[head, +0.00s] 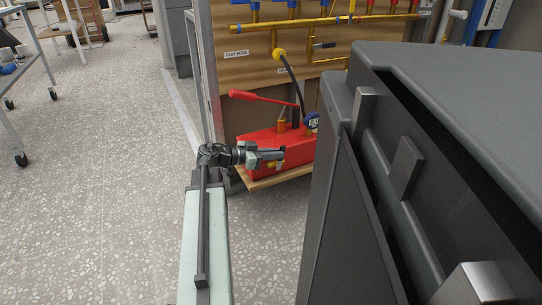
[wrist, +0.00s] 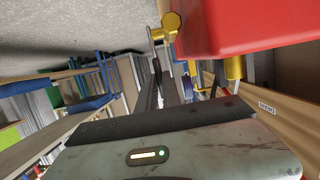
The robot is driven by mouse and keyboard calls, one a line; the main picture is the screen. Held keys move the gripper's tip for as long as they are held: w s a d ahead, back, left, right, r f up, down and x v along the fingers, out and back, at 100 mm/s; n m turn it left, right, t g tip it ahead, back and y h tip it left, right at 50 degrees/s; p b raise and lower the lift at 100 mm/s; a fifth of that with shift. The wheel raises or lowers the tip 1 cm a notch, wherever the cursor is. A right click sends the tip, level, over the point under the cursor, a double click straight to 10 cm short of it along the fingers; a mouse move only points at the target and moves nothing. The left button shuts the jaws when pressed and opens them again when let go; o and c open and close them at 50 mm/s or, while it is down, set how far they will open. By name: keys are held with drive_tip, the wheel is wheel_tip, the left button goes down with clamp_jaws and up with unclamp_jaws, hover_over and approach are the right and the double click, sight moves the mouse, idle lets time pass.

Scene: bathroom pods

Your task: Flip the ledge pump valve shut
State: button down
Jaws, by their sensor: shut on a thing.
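The red test pump (head: 245,147) sits on a wooden ledge (head: 268,181) at the foot of the pipe board in the head view. A small yellow valve (head: 273,165) is on its near side, partly hidden by my gripper (head: 278,154). My gripper is shut at the valve, apparently on its small lever, with its fingers level along the pump's side. In the wrist view the yellow valve (wrist: 171,22) is at the top, beside the red tank, with a pale metal lever (wrist: 157,34) by the fingertips. The exact contact is too small to tell.
A red pump handle (head: 260,97) and a dark hose (head: 290,78) stand above the tank. A large dark cabinet (head: 340,215) is close on the right. Speckled floor lies open on the left, with a wheeled trolley (head: 22,110) at its edge.

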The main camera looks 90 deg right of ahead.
drive_tip(key=shift+d+r, duration=0.15)
drive_tip(key=shift+d, duration=0.1)
drive_tip(key=c, duration=1.5)
unclamp_jaws()
drive_tip(key=shift+s, duration=0.15)
drive_tip(key=p+v, duration=0.2)
drive_tip(key=v, duration=0.5)
drive_tip(key=shift+w+a, duration=0.25)
drive_tip(key=shift+w, duration=0.1)
